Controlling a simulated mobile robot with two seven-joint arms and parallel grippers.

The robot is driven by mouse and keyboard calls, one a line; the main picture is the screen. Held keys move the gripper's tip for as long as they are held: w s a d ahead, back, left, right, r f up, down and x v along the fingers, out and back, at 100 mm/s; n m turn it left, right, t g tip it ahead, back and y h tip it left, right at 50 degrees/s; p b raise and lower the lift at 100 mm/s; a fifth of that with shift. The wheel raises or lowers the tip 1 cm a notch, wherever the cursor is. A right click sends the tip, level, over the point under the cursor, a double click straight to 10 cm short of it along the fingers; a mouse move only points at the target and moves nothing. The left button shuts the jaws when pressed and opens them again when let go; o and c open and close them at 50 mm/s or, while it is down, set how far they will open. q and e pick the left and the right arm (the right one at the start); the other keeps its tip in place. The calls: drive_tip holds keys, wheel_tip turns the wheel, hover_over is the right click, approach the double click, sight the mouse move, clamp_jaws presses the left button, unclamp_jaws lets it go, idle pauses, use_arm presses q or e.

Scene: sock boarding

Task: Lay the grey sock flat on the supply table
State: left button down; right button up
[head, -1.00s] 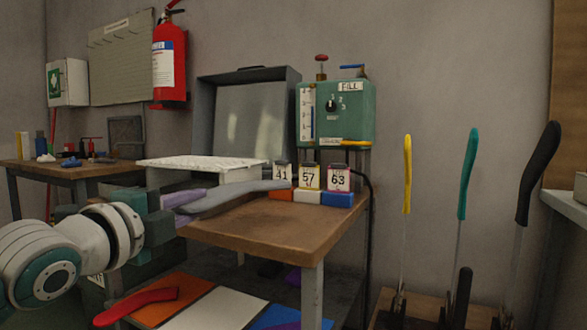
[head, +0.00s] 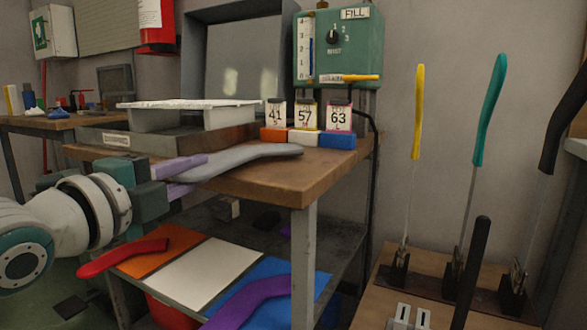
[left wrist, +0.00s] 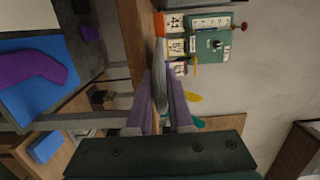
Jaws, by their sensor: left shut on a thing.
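The grey sock (head: 245,157) reaches out over the wooden top of the supply table (head: 270,187) in the head view, at its front left part. My left gripper (head: 180,168) is at the table's front edge, with lavender fingers shut on the near end of the sock. The sock's far end points right. I cannot tell whether its underside touches the wood. In the left wrist view the grey sock (left wrist: 160,75) runs out from between the two fingers of my left gripper (left wrist: 164,95). My right gripper is in neither view.
Numbered cards on coloured blocks (head: 306,122) stand behind the sock. A white-topped stand (head: 165,115) is behind the gripper. A green FILL box (head: 340,45) hangs at the back. Below, a shelf holds a red sock (head: 120,256) and a purple sock (head: 247,300) on coloured panels. The table's right front is clear.

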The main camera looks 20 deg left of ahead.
use_arm(q)
drive_tip(key=shift+c, duration=2)
unclamp_jaws()
drive_tip(key=shift+f, duration=0.1)
drive_tip(key=shift+f, duration=0.2)
drive_tip(key=shift+f, duration=0.4)
drive_tip(key=shift+s, duration=0.1)
drive_tip(key=shift+s+r+p, duration=0.1)
drive_tip(key=shift+s+p, duration=0.25)
drive_tip(key=shift+s, duration=0.25)
drive_tip(key=s+p, duration=0.3)
drive_tip(key=s, duration=0.3)
drive_tip(key=shift+s, duration=0.3)
